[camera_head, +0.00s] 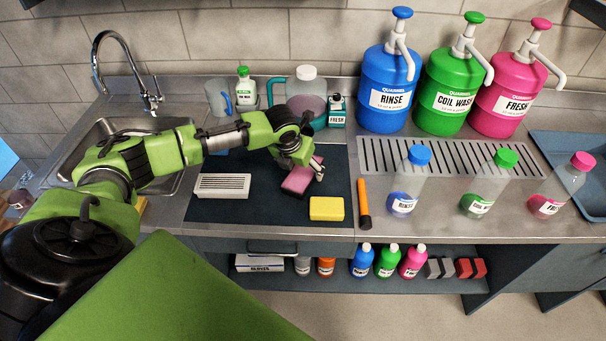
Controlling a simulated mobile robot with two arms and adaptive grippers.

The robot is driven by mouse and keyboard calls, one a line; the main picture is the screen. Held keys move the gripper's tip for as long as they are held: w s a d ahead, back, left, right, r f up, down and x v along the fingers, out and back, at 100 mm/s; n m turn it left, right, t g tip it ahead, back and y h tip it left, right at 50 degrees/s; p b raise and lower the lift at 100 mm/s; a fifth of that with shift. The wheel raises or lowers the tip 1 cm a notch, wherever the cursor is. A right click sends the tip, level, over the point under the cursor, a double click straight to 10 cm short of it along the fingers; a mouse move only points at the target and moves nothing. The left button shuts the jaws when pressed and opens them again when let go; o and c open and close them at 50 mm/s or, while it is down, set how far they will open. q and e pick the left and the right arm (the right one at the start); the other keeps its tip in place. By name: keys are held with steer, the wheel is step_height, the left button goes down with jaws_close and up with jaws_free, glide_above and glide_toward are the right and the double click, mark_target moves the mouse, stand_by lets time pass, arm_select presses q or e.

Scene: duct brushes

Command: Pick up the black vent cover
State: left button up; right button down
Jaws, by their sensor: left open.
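A whitish slatted vent cover (222,186) lies flat at the left of the dark mat (265,211). I cannot make out a black vent cover; one against the dark mat or behind my arm would be hard to see. My left gripper (318,172) is open and reaches down over the right half of the mat. It is right beside a pink block (297,181), like a sponge; I cannot tell whether they touch. The whitish vent cover is apart from it, to the left. My right gripper is not in view.
A yellow sponge (326,208) and an orange-and-black tool (363,203) lie in front. Three pump jugs, the blue one (389,90) nearest, stand behind a slotted drain tray (445,157) with bottles. A sink (115,135) is at left. A jug (305,92) stands behind my gripper.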

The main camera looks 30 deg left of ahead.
mark_target(303, 172)
arm_select(q)
steer(key=p+x, duration=0.1)
steer(key=x, duration=0.3)
steer(key=shift+w+a, duration=0.1)
steer(key=c, duration=1.4)
steer(key=shift+r, duration=0.1)
steer(key=shift+c, duration=0.6)
